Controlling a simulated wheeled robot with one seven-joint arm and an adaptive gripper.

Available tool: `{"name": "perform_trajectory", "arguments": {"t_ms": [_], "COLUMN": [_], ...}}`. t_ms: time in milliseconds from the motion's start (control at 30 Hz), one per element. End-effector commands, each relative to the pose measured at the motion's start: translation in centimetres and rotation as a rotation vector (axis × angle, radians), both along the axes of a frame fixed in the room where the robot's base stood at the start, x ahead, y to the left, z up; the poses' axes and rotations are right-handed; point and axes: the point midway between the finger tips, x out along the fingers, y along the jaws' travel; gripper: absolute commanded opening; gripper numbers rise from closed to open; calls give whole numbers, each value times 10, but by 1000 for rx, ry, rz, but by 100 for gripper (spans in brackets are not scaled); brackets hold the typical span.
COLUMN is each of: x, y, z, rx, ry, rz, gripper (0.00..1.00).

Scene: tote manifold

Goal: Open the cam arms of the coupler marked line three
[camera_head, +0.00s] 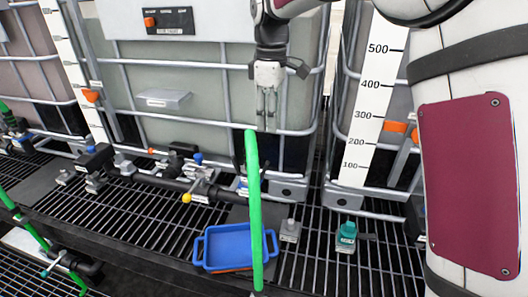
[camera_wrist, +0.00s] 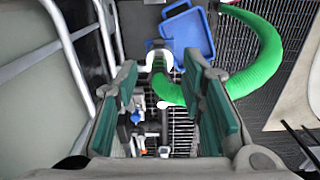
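My gripper (camera_head: 267,112) hangs fingers-down in front of the middle tank, above the upper end of a green hose (camera_head: 253,190). In the wrist view my gripper (camera_wrist: 163,75) has its two green pads wide apart with nothing between them. Below it in that view, the green hose (camera_wrist: 262,60) curves to a white collar (camera_wrist: 160,58), apart from the pads. Fittings with blue, yellow and orange handles sit on a dark pipe manifold (camera_head: 165,183) on the grating. I cannot read a line-three mark, and the cam arms are too small to make out.
A blue tray (camera_head: 228,247) lies on the grating beside the hose. A grey fitting (camera_head: 290,230) and a teal-capped bottle (camera_head: 346,237) stand to its right. Caged tanks (camera_head: 190,70) with metal bars and white level scales (camera_head: 368,100) rise behind. Open grating lies at front right.

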Motion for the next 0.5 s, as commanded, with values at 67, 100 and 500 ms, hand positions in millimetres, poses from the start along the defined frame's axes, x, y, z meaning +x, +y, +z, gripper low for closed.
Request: {"name": "perform_trajectory", "arguments": {"t_ms": [67,100,500], "x": [5,7,6], "y": [5,7,7], "z": [-5,-6,-55], "rx": [0,1,0], "ry": [10,12,19], "rz": [28,38,45], "gripper": [37,37,37]}}
